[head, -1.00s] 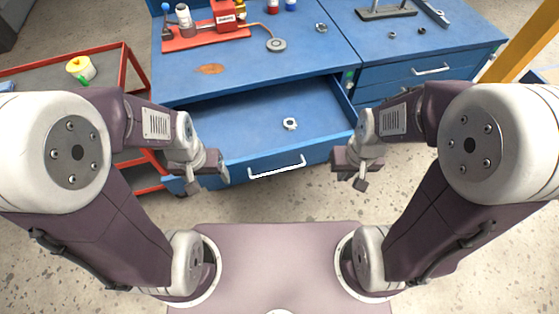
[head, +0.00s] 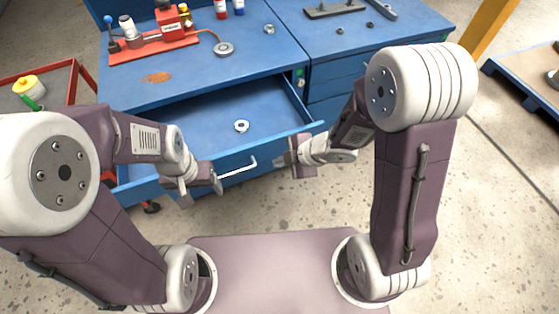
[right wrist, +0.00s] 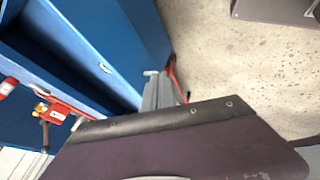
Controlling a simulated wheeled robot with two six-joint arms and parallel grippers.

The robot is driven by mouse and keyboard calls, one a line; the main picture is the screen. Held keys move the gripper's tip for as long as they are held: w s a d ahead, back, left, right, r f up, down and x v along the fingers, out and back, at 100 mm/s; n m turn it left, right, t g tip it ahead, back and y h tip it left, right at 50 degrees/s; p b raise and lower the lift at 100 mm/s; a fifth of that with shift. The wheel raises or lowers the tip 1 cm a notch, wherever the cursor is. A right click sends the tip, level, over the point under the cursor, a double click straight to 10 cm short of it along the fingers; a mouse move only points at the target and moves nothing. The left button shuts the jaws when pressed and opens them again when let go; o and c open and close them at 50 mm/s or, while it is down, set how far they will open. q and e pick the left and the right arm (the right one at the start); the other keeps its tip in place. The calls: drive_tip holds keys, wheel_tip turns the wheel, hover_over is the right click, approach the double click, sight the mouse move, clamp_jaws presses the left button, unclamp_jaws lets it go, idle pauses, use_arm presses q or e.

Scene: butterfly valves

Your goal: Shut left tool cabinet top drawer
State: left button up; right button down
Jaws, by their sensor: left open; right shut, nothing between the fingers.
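The left cabinet's top drawer (head: 205,125) is blue and stands pulled open in the head view, with a metal ring (head: 241,126) lying in it. Its white bar handle (head: 238,170) is on the front panel. My left gripper (head: 202,195) is open and empty in front of the drawer's left part, covering the handle's left end in the picture. My right gripper (head: 284,162) is shut and empty, close to the right part of the drawer front; I cannot tell whether it touches. The drawer also shows in the right wrist view (right wrist: 75,55).
The blue cabinet top (head: 195,75) bears a red valve rig (head: 155,38) and small parts. The closed drawers (head: 330,80) of the right cabinet are beside the open one. A red cart (head: 60,90) stands at the left.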

sight(257, 158)
drive_tip(key=w+a+f, duration=0.1)
drive_tip(key=w+f, duration=0.1)
drive_tip(key=w+a+f, duration=0.1)
drive_tip(key=w+a, duration=0.1)
drive_tip(key=w+a+f, duration=0.1)
drive_tip(key=w+f, duration=0.1)
drive_tip(key=shift+w+a+f+b, duration=0.1)
drive_tip(key=shift+a+f+b, duration=0.15)
drive_tip(key=shift+f+b, duration=0.1)
use_arm(q)
drive_tip(key=shift+f, duration=0.9)
use_arm(e)
drive_tip(key=shift+a, duration=0.1)
use_arm(q)
drive_tip(key=shift+d+r, duration=0.1)
use_arm(e)
drive_tip(key=shift+w, duration=0.1)
